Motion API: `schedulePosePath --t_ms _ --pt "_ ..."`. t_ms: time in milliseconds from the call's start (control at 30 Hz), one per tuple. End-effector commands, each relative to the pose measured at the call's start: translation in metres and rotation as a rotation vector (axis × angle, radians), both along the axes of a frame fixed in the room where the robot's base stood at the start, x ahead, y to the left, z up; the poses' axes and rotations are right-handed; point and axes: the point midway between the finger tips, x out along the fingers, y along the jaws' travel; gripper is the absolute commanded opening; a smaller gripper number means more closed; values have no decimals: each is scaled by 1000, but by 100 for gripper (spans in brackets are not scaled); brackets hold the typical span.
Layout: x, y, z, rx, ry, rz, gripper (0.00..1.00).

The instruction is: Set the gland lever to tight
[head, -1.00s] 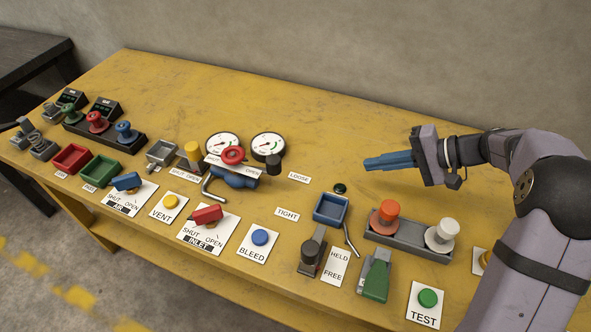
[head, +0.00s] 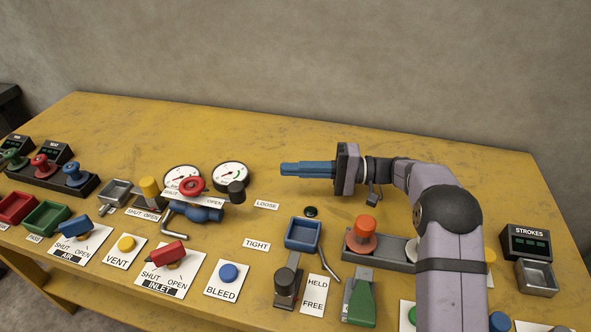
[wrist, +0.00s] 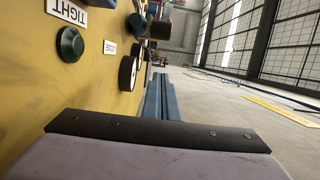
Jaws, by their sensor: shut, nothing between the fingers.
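The LOOSE label (head: 266,204) and the TIGHT label (head: 257,244) lie on the yellow bench, right of a blue valve body (head: 205,214). A dark upright knob (head: 236,190) stands at that valve's right end, on the LOOSE side; it looks like the gland lever's grip, but I cannot clearly see its arm. My gripper (head: 283,169) is shut and empty, pointing left above the bench, behind the LOOSE label and right of the knob. In the wrist view the blue fingers (wrist: 160,88) lie together, clear of the TIGHT label (wrist: 67,12).
A red handwheel (head: 192,186) and two gauges (head: 231,176) stand around the valve. A low dark button (head: 310,211) and a blue tray (head: 303,234) are right of the labels. The back strip of the bench is clear.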

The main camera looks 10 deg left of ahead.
Motion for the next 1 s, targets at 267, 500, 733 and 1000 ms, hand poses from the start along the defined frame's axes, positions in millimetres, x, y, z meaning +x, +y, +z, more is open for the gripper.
schedulePosePath --t_ms 267,500,733,1000 --pt "-13 52 1 -1 2 4 0" --pt "-29 74 2 -2 3 0 0" --pt "-48 74 1 -3 3 0 0" --pt "-57 74 0 -2 1 0 0"
